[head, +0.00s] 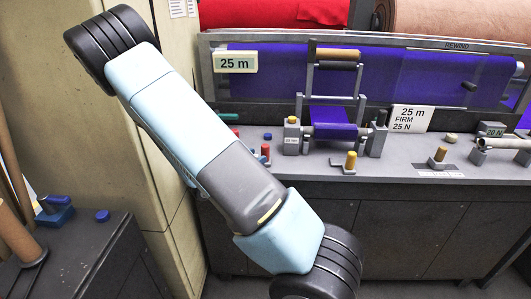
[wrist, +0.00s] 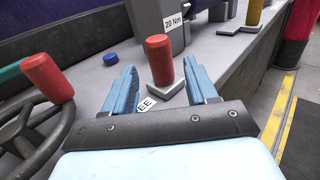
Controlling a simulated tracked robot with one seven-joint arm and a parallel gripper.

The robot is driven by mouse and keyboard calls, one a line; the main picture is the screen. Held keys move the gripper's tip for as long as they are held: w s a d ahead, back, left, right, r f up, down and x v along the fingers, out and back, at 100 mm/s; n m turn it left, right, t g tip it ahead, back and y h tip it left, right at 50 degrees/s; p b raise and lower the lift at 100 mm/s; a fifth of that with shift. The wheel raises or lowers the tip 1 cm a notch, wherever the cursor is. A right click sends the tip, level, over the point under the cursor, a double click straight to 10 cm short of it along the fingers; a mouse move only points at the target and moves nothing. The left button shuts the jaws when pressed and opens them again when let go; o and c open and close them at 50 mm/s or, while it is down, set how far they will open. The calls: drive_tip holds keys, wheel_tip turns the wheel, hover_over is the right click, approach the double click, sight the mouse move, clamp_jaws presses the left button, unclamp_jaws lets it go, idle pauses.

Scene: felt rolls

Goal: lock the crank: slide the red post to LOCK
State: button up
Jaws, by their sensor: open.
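The red post (wrist: 158,62) stands upright on a small grey square base on the bench top. It also shows in the head view (head: 265,151), just right of my arm. In the wrist view my gripper (wrist: 160,70) is open, with one blue finger on each side of the post; I cannot tell whether either touches it. A white label ending in "EE" (wrist: 147,104) lies in front of the post, partly hidden by my gripper. The crank (wrist: 35,130), a dark wheel with a red handle, is at left. My gripper is hidden in the head view. I see no LOCK label.
A blue button (wrist: 110,59) is behind my left finger. A block with a 20 Nm label (wrist: 174,21) stands behind the post. A yellow post (wrist: 253,13) stands farther right. The bench edge drops to the floor (wrist: 240,100) at right.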

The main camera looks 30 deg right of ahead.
sight(262, 153)
drive_tip(key=shift+w+d, duration=0.15)
drive_tip(key=shift+d, duration=0.75)
drive_tip(key=shift+w+d, duration=0.2)
drive_tip(key=shift+d, duration=0.7)
drive_tip(key=shift+w+d, duration=0.15)
drive_tip(key=shift+d, duration=0.75)
clamp_jaws()
